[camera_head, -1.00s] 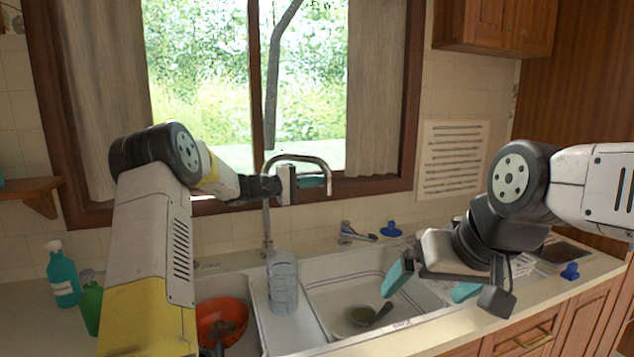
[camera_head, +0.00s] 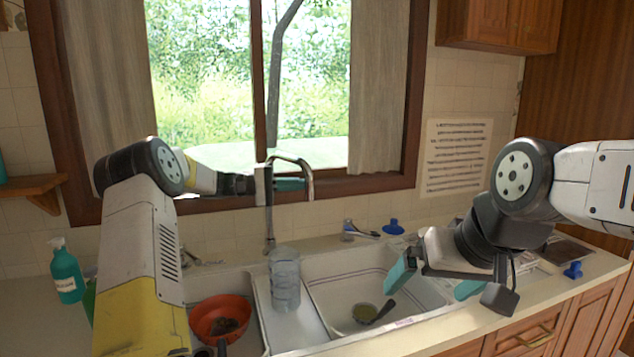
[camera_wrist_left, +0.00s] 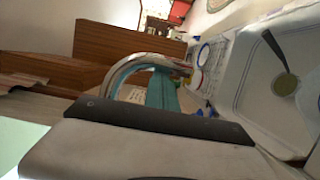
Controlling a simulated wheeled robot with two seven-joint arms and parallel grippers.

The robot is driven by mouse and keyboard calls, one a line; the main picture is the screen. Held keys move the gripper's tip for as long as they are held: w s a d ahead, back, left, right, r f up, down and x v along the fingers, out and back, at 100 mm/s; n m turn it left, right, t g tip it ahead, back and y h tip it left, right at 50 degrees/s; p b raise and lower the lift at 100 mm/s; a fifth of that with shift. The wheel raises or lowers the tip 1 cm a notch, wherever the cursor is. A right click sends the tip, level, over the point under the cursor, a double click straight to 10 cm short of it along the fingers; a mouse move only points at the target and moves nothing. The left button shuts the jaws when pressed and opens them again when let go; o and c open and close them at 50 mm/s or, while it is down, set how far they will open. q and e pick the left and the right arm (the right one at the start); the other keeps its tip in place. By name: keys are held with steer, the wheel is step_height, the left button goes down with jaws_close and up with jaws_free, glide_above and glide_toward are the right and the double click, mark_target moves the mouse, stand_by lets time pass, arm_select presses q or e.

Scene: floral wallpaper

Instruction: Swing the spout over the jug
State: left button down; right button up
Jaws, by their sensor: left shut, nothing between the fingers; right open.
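The metal spout (camera_head: 292,159) arches from its upright pipe behind the sink, its downturned end above and a little right of the jug in the head view. The clear jug (camera_head: 286,283) stands upright on the divider between the two basins. My left gripper (camera_head: 291,184) is shut and empty, its teal fingers under the spout's arch near its end. In the left wrist view the spout (camera_wrist_left: 122,72) curves close around the teal fingers (camera_wrist_left: 162,92); contact is hard to tell. My right gripper (camera_head: 436,281) is open and empty over the right basin's right side.
The left basin holds a red-orange bowl (camera_head: 212,311). The right basin (camera_head: 335,295) holds a ladle (camera_head: 373,312). A blue plug-like item (camera_head: 393,227) lies behind the sink. The window (camera_head: 200,90) is behind the spout.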

arm_select(q)
steer(key=s+a, duration=0.3)
steer(key=a, duration=0.2)
steer(key=shift+s+a, duration=0.2)
steer(key=shift+s, duration=0.05)
steer(key=shift+a, duration=0.1)
stand_by(0.3)
